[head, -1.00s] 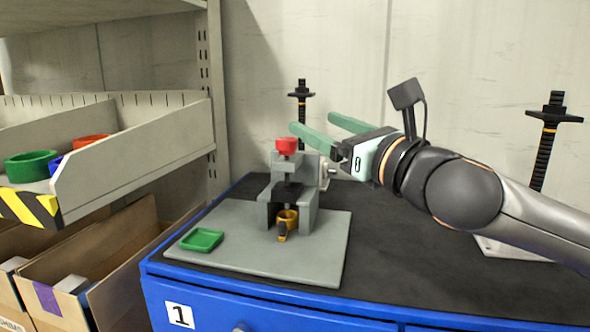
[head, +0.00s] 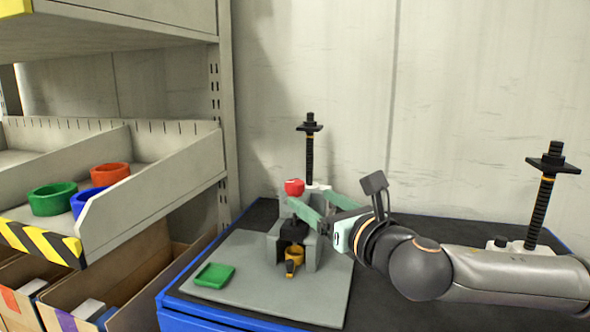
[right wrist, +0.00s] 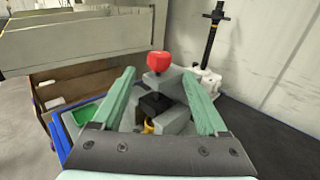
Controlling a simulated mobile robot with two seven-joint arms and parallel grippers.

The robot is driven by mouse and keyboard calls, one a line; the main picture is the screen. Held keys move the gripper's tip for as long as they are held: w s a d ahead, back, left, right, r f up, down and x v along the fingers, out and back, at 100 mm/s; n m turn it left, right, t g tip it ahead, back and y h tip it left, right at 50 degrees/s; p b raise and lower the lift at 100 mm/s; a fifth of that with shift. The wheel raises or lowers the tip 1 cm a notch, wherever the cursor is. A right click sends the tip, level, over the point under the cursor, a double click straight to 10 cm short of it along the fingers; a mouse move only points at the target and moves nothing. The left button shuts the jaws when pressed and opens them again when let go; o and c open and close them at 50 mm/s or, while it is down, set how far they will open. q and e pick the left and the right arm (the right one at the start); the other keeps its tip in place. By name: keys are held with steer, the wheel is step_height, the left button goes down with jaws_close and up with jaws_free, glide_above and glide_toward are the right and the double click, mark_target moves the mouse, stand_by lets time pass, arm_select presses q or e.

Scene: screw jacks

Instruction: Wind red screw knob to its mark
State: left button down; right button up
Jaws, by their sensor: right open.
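The red screw knob (head: 294,187) sits on top of a grey jack stand (head: 313,250) on a grey base plate. In the right wrist view the red knob (right wrist: 158,62) shows above the grey block, between and beyond the two green fingers. My right gripper (head: 300,206) reaches in from the right, its fingers level with the stand's top, just below the knob in the picture. It is open and empty; I see no contact with the knob. A dark block and a yellow ring (head: 294,254) are in the stand below. No mark is clear to me. My left gripper is out of view.
A green tray (head: 214,275) lies on the base plate (head: 250,300) at the left. Black threaded posts (head: 310,150) and (head: 541,205) stand behind and at the right. A shelf with green (head: 52,198), blue and red rings is at the left.

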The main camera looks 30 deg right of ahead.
mark_target(299, 191)
steer(key=shift+w+r, duration=0.1)
steer(key=shift+w, duration=0.25)
steer(key=w, duration=0.7)
steer(key=shift+d+p, duration=0.25)
steer(key=shift+p, duration=0.05)
jaws_close()
